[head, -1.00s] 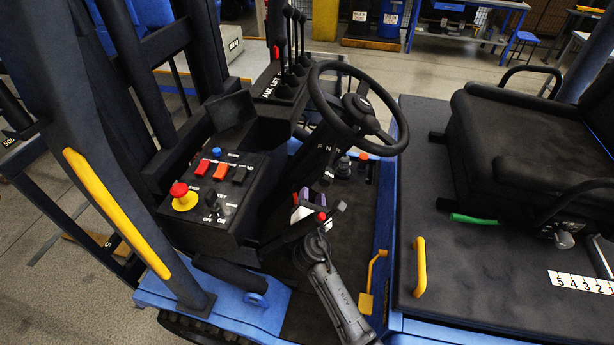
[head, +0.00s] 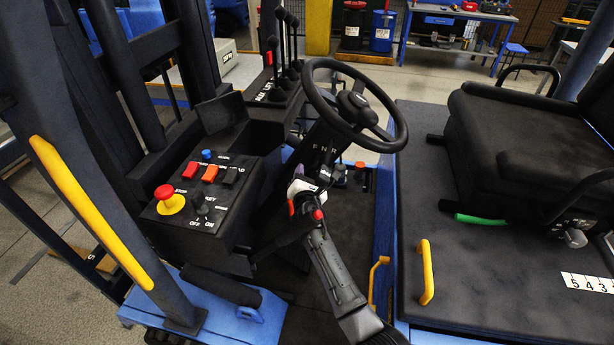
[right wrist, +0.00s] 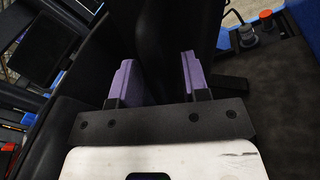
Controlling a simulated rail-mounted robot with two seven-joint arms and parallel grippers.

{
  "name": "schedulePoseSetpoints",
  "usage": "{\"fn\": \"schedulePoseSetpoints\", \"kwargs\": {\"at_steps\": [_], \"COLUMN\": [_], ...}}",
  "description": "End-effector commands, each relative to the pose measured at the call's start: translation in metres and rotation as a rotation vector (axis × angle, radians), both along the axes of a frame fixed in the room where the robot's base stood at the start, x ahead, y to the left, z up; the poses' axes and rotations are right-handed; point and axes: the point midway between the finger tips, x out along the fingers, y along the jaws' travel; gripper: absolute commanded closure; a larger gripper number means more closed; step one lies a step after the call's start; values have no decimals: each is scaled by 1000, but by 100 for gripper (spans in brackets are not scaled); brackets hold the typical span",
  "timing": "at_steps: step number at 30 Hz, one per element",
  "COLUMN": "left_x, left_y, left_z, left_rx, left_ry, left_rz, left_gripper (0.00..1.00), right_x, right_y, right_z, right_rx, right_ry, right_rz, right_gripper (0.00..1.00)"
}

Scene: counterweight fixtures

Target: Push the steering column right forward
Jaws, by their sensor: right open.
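The black steering column (head: 322,150) rises from the floor of the blue vehicle, with F N R letters on it. It leans toward the seat and carries the black steering wheel (head: 355,100). My right gripper (head: 303,178) is low beside the column, its fingertips partly hard to make out. In the right wrist view its two purple fingers (right wrist: 157,75) stand apart, open. A dark upright form, apparently the column (right wrist: 178,30), shows beyond and between them; I cannot tell whether they touch it. My left gripper is out of view.
A control panel (head: 208,195) with a red stop button (head: 167,195) stands left of the column. Black levers (head: 284,50) stand behind it. The black seat (head: 530,130) and a yellow handle (head: 426,272) are at the right. Dark floor lies between.

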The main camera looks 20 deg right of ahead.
Motion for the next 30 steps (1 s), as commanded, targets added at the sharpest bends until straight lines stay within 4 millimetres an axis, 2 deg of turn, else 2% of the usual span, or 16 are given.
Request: {"fn": "schedulePoseSetpoints", "kwargs": {"at_steps": [3, 16, 26, 30], "left_x": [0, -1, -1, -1], "left_y": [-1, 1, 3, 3], "left_z": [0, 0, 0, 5], "left_rx": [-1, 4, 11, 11], "left_ry": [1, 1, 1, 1], "left_rz": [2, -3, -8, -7], "left_gripper": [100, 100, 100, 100], "right_x": [0, 0, 0, 12], "right_y": [0, 0, 1, 18], "right_z": [0, 0, 1, 12], "right_rx": [0, 0, -1, -31], "right_ry": [0, 0, 0, 25], "right_rz": [0, 0, 0, 4], "right_gripper": [59, 100, 100, 100]}}
